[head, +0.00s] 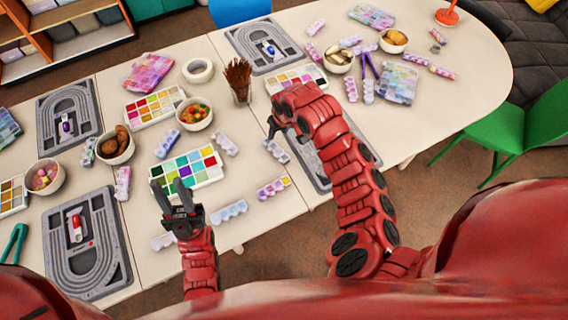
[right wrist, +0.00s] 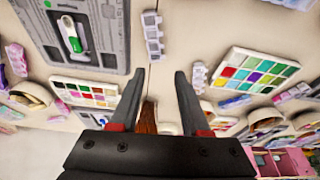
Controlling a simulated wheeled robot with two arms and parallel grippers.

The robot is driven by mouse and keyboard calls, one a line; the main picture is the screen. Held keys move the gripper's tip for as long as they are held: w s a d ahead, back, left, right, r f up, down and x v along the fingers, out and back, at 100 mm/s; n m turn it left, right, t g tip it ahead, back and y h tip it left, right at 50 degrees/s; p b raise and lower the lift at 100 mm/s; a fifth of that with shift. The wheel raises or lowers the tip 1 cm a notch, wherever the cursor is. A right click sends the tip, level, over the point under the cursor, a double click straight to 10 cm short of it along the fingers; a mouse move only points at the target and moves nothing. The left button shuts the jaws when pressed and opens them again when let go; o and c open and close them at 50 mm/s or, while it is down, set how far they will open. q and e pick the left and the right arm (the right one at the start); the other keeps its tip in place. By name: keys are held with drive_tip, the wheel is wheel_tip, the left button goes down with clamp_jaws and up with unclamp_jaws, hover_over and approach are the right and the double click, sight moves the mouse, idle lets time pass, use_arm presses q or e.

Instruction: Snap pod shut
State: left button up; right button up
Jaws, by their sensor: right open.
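Grey bead boards lie on the tables, each with a small pod. One board (right wrist: 110,62) in the right wrist view holds a green and white pod (right wrist: 72,38). I cannot tell whether its lid is closed. In the head view my right arm covers much of that board (head: 322,182) and hides its pod. Other pods are red and white (head: 76,228), purple (head: 66,127) and blue (head: 268,48). My right gripper (right wrist: 158,73) is open and empty, apart from the green pod.
Paint-like bead palettes (head: 188,168), bowls of beads (head: 195,113), a brown brush cup (head: 239,82) and several pastel bead strips (head: 273,188) crowd the tables. A green chair (head: 510,130) stands at the right. Bare tabletop shows at the front middle.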

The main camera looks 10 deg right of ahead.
drive_tip(key=s+r+g+h, duration=0.1)
drive_tip(key=s+r+g, duration=0.25)
drive_tip(key=s, duration=0.25)
drive_tip(key=b, duration=0.6)
hover_over(283, 174)
drive_tip(key=f, duration=1.1)
drive_tip(key=shift+w+d+f, duration=0.15)
drive_tip(key=shift+d+f, duration=0.1)
drive_tip(key=shift+f, duration=0.15)
wheel_tip(283, 174, down, 4)
drive_tip(key=shift+r+p, duration=0.25)
drive_tip(key=shift+p, duration=0.85)
drive_tip(key=shift+f, duration=0.9)
clamp_jaws()
